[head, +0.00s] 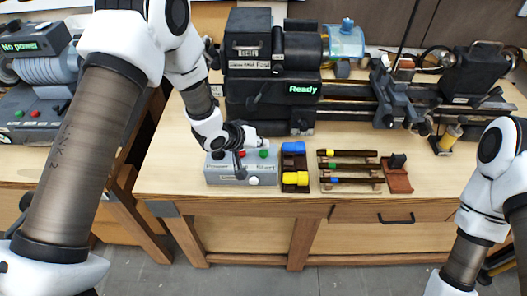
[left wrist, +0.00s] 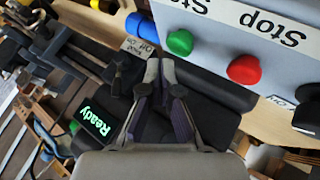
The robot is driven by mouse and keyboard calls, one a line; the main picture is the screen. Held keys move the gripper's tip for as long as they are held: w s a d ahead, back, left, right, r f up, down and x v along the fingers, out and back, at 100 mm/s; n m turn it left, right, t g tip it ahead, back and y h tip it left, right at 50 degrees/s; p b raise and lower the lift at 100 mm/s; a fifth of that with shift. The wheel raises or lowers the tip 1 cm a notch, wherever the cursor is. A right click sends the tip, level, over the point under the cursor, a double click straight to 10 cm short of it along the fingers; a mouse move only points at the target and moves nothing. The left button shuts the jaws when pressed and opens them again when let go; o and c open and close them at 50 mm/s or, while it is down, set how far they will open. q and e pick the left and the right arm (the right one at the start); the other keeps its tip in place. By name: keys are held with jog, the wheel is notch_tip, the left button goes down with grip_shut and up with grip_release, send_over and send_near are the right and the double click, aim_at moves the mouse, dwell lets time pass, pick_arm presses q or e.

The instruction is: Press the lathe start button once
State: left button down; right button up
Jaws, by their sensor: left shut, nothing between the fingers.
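The grey control box (head: 213,179) stands near the front left of the workbench, with a red button (head: 218,154) and a green button (head: 264,153) on top. A "Start" label shows on it. In the left wrist view the green button (left wrist: 180,42) and red button (left wrist: 244,69) appear beside upside-down labels. My left gripper (left wrist: 160,68) is shut and empty, its tips appearing close to the green button; contact cannot be told. In the head view it is over the box and hides part of it. The lathe display (head: 302,89) reads "Ready". My right gripper is out of view.
The lathe (head: 275,50) stands behind the box. Blue (head: 294,147) and yellow (head: 296,178) pieces sit just right of the box, beside a rack of rods (head: 350,165). Another machine (head: 35,46) at left reads "No power". The bench front right is clear.

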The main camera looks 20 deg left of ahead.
pick_arm(q)
jog(key=shift+f, duration=0.15)
jog(key=shift+f, duration=0.25)
